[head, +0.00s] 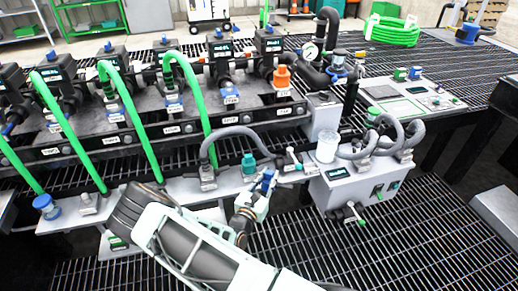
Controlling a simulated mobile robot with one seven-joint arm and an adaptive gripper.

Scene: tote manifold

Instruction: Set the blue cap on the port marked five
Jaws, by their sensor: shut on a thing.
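My gripper (259,195) is at the lower middle, above the grey front plate, shut on a small blue piece (267,181) that looks like the blue cap. The fingers hide part of it. The black manifold (120,120) runs along the back left with a row of ports, several with blue collars and some with green hoses. Their small labels are too small to read, so I cannot tell which port is marked five. An orange cap (282,77) sits on the port at the manifold's right end, behind and above my gripper.
Green hoses (190,85) arch down in front of the manifold. A teal fitting (248,162) and a grey hose (235,132) stand close behind my gripper. A grey box (350,190) with a white cup (327,148) is to the right. Bare grating (440,230) lies at the lower right.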

